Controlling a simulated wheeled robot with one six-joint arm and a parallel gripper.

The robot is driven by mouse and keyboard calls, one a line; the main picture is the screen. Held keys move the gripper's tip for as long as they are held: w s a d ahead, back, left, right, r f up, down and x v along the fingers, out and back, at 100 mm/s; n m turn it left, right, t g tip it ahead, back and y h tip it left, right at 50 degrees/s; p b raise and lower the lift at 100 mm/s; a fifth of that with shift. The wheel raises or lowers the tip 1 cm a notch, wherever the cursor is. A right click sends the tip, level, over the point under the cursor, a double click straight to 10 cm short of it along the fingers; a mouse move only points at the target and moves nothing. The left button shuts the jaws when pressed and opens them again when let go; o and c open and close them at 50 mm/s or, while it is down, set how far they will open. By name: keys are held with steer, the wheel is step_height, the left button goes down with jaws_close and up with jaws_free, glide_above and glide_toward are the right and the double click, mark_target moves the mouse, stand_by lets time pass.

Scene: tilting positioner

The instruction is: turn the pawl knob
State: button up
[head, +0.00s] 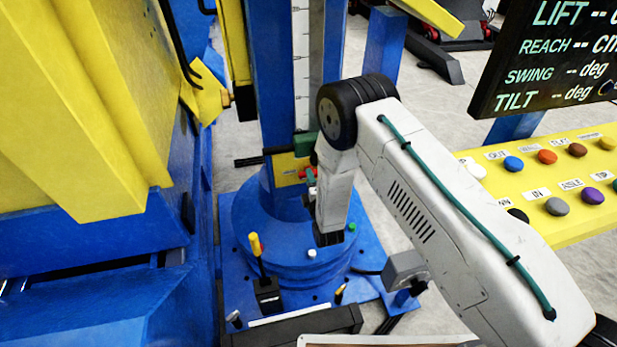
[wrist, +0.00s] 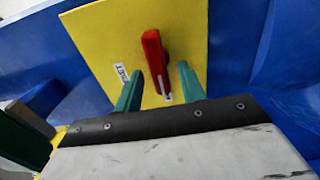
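The pawl knob (wrist: 153,48) is a red lever-shaped handle on a yellow plate (wrist: 184,25) in the wrist view. It stands nearly upright in the picture, leaning slightly. My gripper (wrist: 157,80) is open, its two green fingers apart, one on each side of the knob's lower end. No contact is visible, and the depth between fingertips and knob cannot be told. In the head view the yellow plate (head: 284,172) sits low on the blue column, and my arm hides part of it. A small red part there looks like the knob (head: 310,175).
A small printed label (wrist: 121,72) is on the plate left of the knob. Blue structure surrounds the plate. In the head view, a yellow-tipped lever (head: 256,247) stands on the blue base, and a button panel (head: 560,232) is at right. Large yellow-and-blue machinery fills the left.

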steer(key=v, duration=0.5)
steer(key=shift+s, duration=0.3)
